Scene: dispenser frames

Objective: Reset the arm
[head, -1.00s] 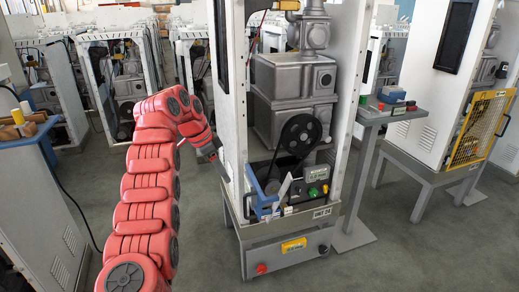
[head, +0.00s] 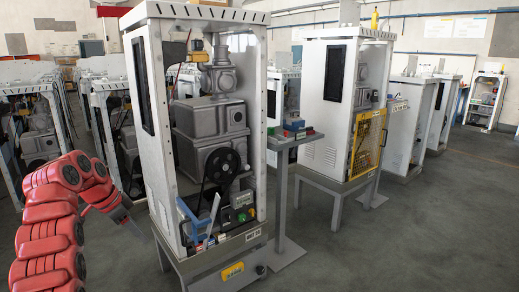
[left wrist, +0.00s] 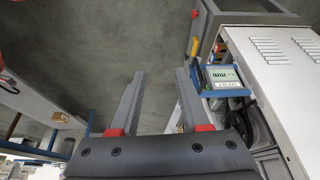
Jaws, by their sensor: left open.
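My red left arm comes in at the lower left of the head view, bent over at the top. My left gripper (head: 130,219) hangs low at its end, pointing down and right, just left of the open-fronted white dispenser frame (head: 146,130). In the left wrist view the two grey fingers of my left gripper (left wrist: 160,76) are apart, with only grey floor showing between them. It is open and empty. The frame's white panel (left wrist: 285,80) and its blue tray (left wrist: 224,93) lie to the right of the fingers there. My right gripper is in neither view.
A side stand (head: 284,185) with small red and blue items is right of the frame. A second cabinet with a yellow mesh guard (head: 367,145) stands beyond it. More frames crowd behind my arm. The floor at the right (head: 440,225) is clear.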

